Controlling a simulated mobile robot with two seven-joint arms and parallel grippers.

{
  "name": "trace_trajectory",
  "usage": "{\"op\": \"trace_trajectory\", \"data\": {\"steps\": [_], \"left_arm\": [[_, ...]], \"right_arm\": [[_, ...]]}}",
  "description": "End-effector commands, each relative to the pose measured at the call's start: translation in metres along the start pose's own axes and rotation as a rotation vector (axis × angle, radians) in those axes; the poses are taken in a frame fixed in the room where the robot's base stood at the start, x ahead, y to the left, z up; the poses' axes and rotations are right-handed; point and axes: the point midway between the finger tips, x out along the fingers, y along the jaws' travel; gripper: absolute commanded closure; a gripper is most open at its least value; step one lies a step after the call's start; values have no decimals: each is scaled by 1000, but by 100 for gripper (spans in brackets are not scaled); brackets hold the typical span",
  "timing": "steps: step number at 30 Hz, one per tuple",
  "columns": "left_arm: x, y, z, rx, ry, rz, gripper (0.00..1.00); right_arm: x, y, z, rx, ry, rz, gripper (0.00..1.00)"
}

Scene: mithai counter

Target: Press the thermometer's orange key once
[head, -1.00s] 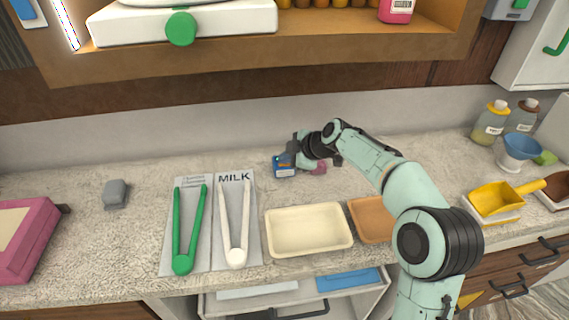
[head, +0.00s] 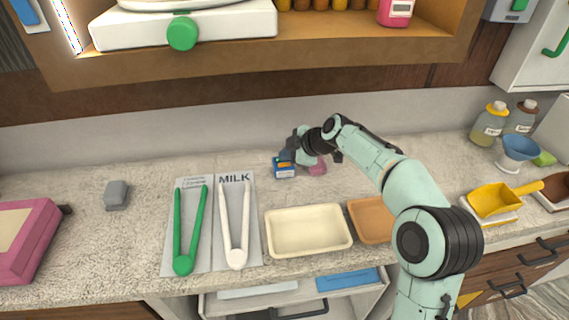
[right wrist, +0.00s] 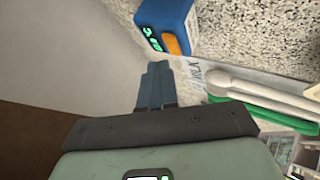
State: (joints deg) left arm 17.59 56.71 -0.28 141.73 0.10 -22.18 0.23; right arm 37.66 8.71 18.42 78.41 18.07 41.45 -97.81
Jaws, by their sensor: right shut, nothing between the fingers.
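The thermometer is a small blue box (head: 284,172) standing on the counter near the back wall. In the right wrist view the thermometer (right wrist: 165,14) shows a lit green display and its orange key (right wrist: 172,45). My right gripper (head: 288,155) is shut and empty, with its fingers right by the box's top in the head view. In the right wrist view the closed fingertips (right wrist: 157,72) point toward the key, with a small gap in the picture. Whether they touch the key I cannot tell. My left gripper is not in view.
A pink object (head: 317,168) sits just right of the thermometer, partly behind my wrist. Green tongs (head: 183,262) and white tongs (head: 236,257) lie in front to the left. A cream tray (head: 308,230) and an orange-brown tray (head: 367,222) stand in front. A shelf (head: 330,48) overhangs the back.

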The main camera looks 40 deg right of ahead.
Motion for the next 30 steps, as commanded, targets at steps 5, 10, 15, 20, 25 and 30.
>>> {"op": "trace_trajectory", "data": {"steps": [5,10,15,20,25,30], "left_arm": [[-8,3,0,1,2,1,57],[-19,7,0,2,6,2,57],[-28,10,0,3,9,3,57],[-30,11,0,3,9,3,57],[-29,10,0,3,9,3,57],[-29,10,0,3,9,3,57]], "right_arm": [[-10,7,-8,-1,2,2,100],[-22,16,-17,-1,2,3,100],[-33,24,-24,-1,1,2,100],[-35,26,-26,0,0,1,100],[-35,25,-25,0,0,1,100],[-34,25,-25,0,0,1,100]]}}
